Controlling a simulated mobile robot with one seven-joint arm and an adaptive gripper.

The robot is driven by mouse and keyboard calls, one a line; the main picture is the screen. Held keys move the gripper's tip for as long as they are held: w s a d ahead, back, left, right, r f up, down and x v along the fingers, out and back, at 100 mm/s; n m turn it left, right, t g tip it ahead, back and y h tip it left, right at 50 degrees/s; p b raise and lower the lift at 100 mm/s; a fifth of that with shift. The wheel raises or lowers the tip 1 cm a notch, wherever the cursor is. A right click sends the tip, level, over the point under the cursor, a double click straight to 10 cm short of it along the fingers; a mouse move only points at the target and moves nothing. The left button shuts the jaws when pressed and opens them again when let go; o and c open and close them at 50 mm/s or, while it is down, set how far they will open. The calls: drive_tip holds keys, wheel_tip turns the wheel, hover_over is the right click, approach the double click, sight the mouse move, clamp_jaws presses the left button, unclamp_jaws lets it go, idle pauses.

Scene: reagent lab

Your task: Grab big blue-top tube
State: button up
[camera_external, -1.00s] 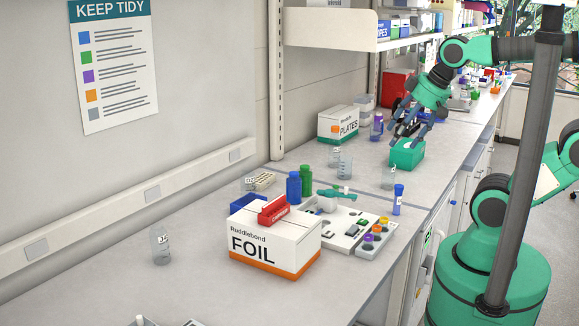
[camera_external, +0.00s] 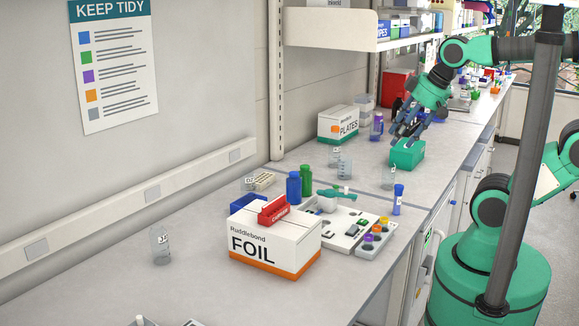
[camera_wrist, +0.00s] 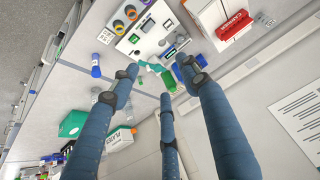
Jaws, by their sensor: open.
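The blue-top tube (camera_external: 398,198) stands upright on the bench near its front edge, just right of the grey tray. In the wrist view it appears as a blue tube (camera_wrist: 96,65) left of the fingers. My gripper (camera_external: 404,134) is well behind it, by the green box. The wrist view shows the three fingers of my gripper (camera_wrist: 160,78) spread apart, with nothing held between them. The tube is apart from the fingers.
The grey tray (camera_external: 343,237) with coloured-cap vials lies left of the tube. A foil box (camera_external: 270,255) and blue bottle (camera_external: 293,187) stand farther left. The green box (camera_external: 407,153) is just under my gripper, and a plates box (camera_external: 338,125) stands at the wall side.

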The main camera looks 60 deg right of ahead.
drive_tip(key=shift+d, duration=0.1)
drive_tip(key=m+g+p, duration=0.4)
drive_tip(key=m+g, duration=0.2)
hover_over(399, 185)
drive_tip(key=f, duration=2)
drive_tip(key=shift+a, duration=0.25)
drive_tip(key=shift+s+d+f, duration=0.1)
drive_tip(key=shift+d+f, duration=0.05)
drive_tip(key=shift+f, duration=0.15)
drive_tip(key=shift+f, duration=0.1)
drive_tip(key=shift+f+b, duration=0.35)
drive_tip(key=shift+f, duration=3.8)
